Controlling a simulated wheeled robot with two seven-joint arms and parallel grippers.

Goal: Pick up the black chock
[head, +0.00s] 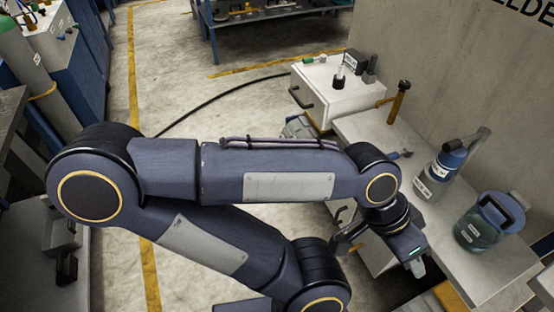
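I cannot tell for certain which thing is the black chock. Two dark blocks lie on the grey bench at the lower left, an upper block (62,233) and a blacker lower one (67,268). My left arm crosses the middle of the view, with its elbow at the left. My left gripper (372,247) points down at the right, beside the front of the long bench, far from those blocks. Its fingers are partly hidden by the wrist, so its opening is unclear. My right gripper is not in view.
A white cabinet (325,95) bears small items, including a dark block (369,66).

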